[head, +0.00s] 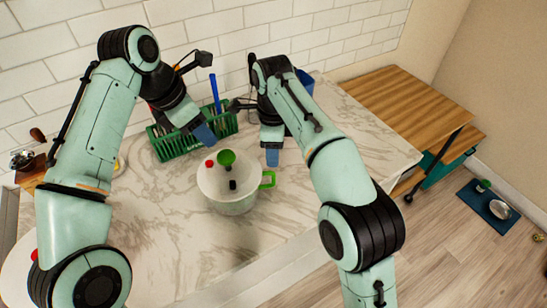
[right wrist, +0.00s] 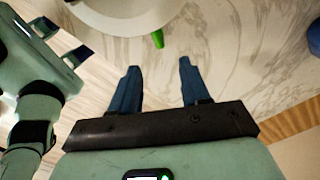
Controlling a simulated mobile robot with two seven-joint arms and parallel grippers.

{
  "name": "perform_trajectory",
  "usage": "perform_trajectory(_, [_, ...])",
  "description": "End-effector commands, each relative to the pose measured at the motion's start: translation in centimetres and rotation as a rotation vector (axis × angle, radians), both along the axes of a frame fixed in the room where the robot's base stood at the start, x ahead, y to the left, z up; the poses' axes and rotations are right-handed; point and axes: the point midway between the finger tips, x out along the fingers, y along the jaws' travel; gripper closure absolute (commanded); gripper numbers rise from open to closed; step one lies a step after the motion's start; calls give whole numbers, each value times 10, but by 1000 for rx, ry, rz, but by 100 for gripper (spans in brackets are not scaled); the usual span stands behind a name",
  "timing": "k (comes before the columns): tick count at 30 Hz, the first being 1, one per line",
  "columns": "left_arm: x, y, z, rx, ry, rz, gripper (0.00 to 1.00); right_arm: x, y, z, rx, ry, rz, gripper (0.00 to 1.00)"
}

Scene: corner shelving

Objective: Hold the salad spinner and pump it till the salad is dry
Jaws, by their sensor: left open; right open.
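The salad spinner (head: 230,204) stands upright on the marble counter. It has a white lid with a green pump knob (head: 227,158), a red button and a small black part. A green handle (head: 268,180) sticks out on its right side; the handle also shows in the right wrist view (right wrist: 158,39). My left gripper (head: 204,133) is open above and behind the lid, apart from the knob. My right gripper (head: 272,156) is open just behind the green handle; its spread blue fingers (right wrist: 158,65) are empty and point toward it. Salad inside cannot be seen.
A green basket (head: 178,143) with utensils stands behind the spinner, near the tiled wall. A blue container (head: 305,82) is behind my right arm. Wooden shelving (head: 400,100) is at right. The marble counter (head: 160,235) in front of the spinner is clear.

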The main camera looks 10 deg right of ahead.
Motion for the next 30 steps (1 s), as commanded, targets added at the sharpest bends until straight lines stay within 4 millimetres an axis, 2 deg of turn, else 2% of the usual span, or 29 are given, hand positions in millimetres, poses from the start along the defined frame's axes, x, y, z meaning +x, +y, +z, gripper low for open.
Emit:
perform_trajectory(5, [0,0,0,0,0,0,57,-2,0,-22,-1,7,0,54])
perform_trajectory(18, [0,0,0,0,0,0,57,-1,-1,-105,-1,4,-1,54])
perform_trajectory(24, [0,0,0,0,0,0,57,-1,0,-126,0,2,0,54])
perform_trajectory(30, [0,0,0,0,0,0,57,0,0,-131,0,1,0,54])
